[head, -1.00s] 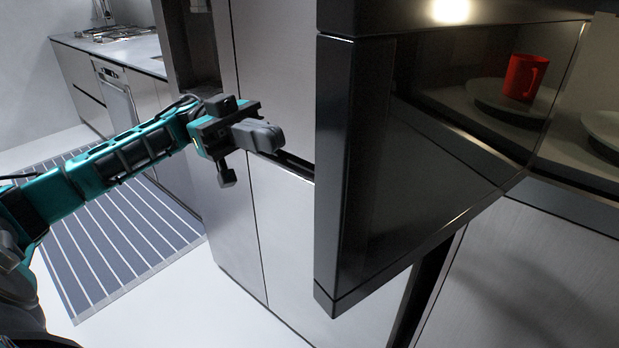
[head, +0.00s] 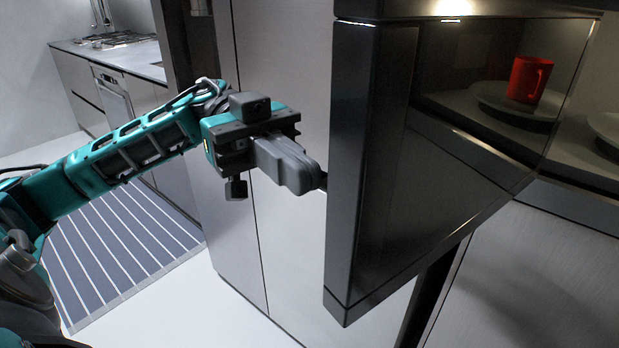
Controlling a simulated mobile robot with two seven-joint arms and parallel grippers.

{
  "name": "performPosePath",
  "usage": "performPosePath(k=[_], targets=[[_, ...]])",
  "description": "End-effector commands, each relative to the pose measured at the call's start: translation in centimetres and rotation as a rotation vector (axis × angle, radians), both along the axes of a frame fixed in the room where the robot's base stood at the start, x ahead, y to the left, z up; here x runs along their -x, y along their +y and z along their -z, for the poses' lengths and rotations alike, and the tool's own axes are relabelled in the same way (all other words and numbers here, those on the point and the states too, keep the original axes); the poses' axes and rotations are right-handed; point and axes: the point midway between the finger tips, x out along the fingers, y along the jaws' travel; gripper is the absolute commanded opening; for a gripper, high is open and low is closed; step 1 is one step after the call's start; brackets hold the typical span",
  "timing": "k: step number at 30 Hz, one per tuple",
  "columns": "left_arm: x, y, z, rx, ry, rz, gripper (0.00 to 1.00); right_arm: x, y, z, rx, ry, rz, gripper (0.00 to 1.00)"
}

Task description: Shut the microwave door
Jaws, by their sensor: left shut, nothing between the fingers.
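The microwave door (head: 400,190) is a dark panel standing open on the right, its free edge facing me. Behind its glass the lit inside shows a red mug (head: 528,79) on a plate (head: 500,98). My left gripper (head: 312,183) is shut and empty. Its fingertips are close to the left side of the door's edge; I cannot tell whether they touch it. My right gripper is not in view.
A flat cabinet front (head: 285,80) stands behind the gripper. A striped runner (head: 120,250) lies on the floor at left. A counter with a hob (head: 110,40) is at the back left. Another plate (head: 608,130) shows at the right edge.

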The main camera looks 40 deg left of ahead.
Motion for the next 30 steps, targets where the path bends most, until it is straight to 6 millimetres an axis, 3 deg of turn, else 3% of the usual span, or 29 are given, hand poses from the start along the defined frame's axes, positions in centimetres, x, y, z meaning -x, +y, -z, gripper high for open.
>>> performPosePath(k=[7, 30], targets=[[0.8, -2.3, 0.0, 0.0, -0.001, 0.002, 0.0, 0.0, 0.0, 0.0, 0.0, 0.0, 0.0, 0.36], [1.1, -3.2, -0.2, -0.002, 0.003, -0.028, 0.0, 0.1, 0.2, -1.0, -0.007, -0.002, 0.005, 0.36]])
